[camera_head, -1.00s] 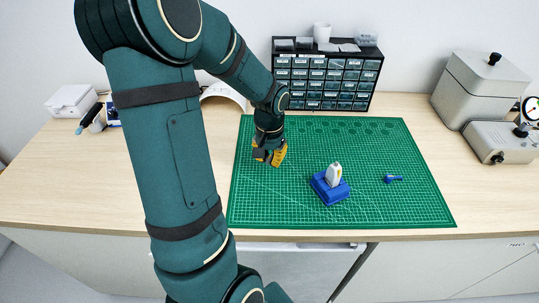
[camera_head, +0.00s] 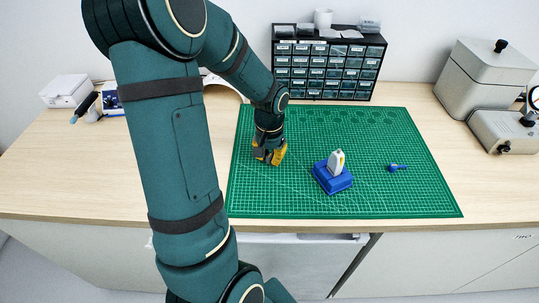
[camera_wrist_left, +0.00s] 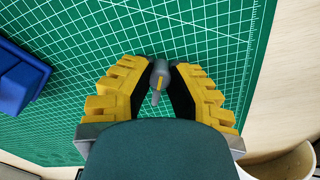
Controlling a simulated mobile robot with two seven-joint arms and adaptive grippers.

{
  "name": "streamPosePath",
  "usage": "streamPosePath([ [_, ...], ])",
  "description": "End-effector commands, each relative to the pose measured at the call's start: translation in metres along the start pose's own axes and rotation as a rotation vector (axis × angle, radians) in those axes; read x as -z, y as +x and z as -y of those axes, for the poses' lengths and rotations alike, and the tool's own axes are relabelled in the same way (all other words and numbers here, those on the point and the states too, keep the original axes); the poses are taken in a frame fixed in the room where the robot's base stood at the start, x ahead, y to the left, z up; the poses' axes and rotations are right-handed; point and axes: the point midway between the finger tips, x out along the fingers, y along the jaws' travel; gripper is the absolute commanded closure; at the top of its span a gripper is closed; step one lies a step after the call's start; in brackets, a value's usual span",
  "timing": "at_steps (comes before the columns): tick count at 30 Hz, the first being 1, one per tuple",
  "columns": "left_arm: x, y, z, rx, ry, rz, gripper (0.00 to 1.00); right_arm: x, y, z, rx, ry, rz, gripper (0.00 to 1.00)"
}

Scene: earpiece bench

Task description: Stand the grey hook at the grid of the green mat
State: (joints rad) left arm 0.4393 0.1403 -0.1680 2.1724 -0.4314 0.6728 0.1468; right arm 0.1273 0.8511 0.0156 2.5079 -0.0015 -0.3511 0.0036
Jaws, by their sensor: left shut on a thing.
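My left gripper (camera_head: 268,153) is over the left part of the green mat (camera_head: 300,205), its fingers pointing down. The hook lies between the fingertips, against the white grid of the mat (camera_wrist_left: 190,30). I cannot tell whether it touches the mat. In the head view the fingers hide the hook. My right gripper is not in view.
A blue block (camera_head: 332,180) with a white piece (camera_head: 336,162) on it stands mid-mat, right of the gripper. A small blue item (camera_head: 397,168) lies farther right. A black drawer cabinet (camera_head: 328,68) stands behind the mat. Grey machines (camera_head: 490,75) are at the right.

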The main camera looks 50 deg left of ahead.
Motion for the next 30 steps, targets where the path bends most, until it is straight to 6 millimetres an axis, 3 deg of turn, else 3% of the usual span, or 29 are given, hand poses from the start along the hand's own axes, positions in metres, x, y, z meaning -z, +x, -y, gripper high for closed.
streamPosePath([
  [20, 0.0, 0.007, -0.0001, 0.0, 0.0, 0.0, 1.0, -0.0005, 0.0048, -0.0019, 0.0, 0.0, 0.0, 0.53],
  [21, 0.0, 0.0072, -0.0001, 0.0, 0.0, 0.0, 0.79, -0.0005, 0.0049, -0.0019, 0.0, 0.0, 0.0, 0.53],
  [23, 0.0, 0.0069, -0.0001, 0.0, 0.0, 0.0, 0.58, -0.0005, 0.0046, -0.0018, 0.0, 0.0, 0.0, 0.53],
  [24, 0.0, 0.0068, -0.0001, 0.0, 0.0, 0.0, 0.53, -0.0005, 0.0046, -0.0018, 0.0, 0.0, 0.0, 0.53],
  [30, 0.0, 0.0067, 0.0, 0.0, 0.0, 0.0, 0.53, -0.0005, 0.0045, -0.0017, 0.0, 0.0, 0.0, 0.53],
])
